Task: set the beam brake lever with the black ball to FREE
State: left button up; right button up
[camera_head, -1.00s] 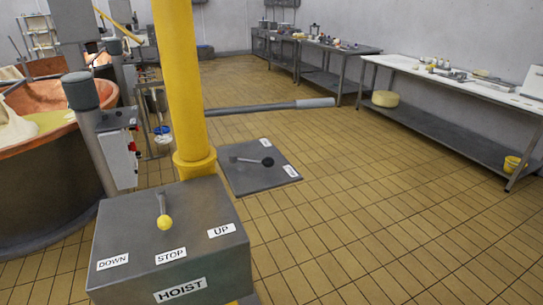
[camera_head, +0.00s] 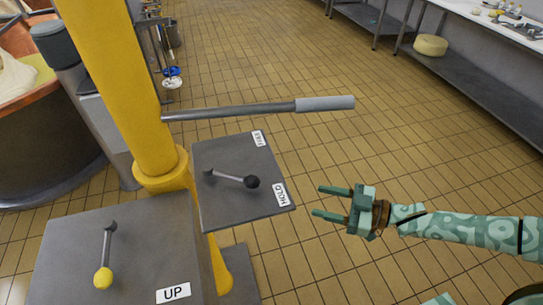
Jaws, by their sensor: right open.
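The beam brake lever is a grey rod with a black ball (camera_head: 251,182) on its end. It sits on a grey plate (camera_head: 245,209) in the middle of the head view. The plate has a HOLD label (camera_head: 280,194) near its lower right corner and another label (camera_head: 258,139), seemingly FREE, near its upper right corner. The ball points right, nearer to the HOLD label. My right gripper (camera_head: 316,201) is open and empty, to the right of the plate, with its fingers pointing left towards the ball and apart from it. My left gripper is not in view.
A yellow post (camera_head: 115,80) stands left of the plate. A grey beam handle (camera_head: 325,104) sticks out above the plate. The hoist box (camera_head: 140,245) with a yellow-ball lever (camera_head: 104,277) is at the lower left. Tiled floor is free at the right.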

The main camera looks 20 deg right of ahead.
jog(key=r, duration=0.1)
jog(key=y, duration=0.1)
send_near(259, 182)
jog(key=shift+m, duration=0.3)
jog(key=x, duration=0.9)
jog(key=shift+w+a+f, duration=0.1)
jog(key=shift+w+f, duration=0.05)
jog(key=shift+f, duration=0.2)
jog(key=shift+w+a, duration=0.15)
jog(key=shift+a, duration=0.15)
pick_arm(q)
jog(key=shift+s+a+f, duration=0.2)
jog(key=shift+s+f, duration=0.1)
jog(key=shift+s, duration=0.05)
pick_arm(e)
grip_shut()
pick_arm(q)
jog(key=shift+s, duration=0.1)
